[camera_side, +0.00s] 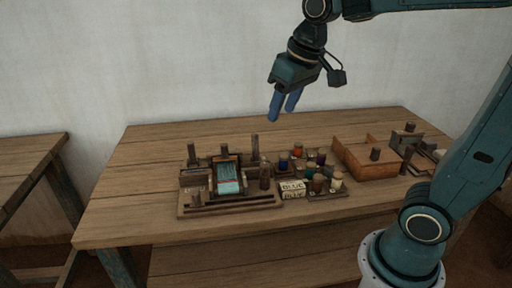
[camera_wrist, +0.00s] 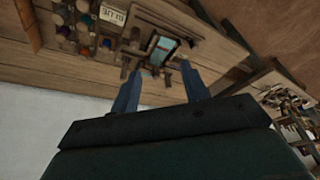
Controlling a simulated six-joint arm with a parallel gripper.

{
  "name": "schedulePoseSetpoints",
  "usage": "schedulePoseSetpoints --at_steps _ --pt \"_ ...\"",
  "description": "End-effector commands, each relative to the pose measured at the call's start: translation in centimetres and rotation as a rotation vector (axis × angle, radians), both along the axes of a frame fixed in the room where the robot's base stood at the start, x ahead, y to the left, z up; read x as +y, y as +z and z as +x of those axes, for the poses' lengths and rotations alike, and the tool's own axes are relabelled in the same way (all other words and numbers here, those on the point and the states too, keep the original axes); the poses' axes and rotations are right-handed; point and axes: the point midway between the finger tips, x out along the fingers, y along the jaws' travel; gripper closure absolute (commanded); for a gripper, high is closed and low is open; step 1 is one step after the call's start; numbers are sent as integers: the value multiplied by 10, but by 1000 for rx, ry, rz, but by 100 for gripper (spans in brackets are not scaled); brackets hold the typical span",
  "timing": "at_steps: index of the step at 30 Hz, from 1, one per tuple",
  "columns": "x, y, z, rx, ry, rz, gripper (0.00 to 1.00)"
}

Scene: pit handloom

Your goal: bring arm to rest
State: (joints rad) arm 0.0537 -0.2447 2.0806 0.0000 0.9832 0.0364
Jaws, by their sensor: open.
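My gripper (camera_side: 283,106) hangs in the air above the back of the wooden table (camera_side: 150,214), against the white wall. Its two blue fingers are apart, with nothing between them, and point downward. The fingers also show in the wrist view (camera_wrist: 158,88), spread and empty. Below my gripper stands a small wooden loom (camera_side: 228,203) with a teal cloth (camera_side: 229,178). The loom also shows in the wrist view (camera_wrist: 135,50), beyond the fingertips. My gripper touches nothing.
A wooden box (camera_side: 365,160) sits farther right. A second table (camera_side: 25,160) stands at the left. The table's left end is bare.

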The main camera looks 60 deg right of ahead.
Motion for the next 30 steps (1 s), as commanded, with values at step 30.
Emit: schedulePoseSetpoints --at_steps 30 --pt "17 -35 -134 -169 88 -18 55"
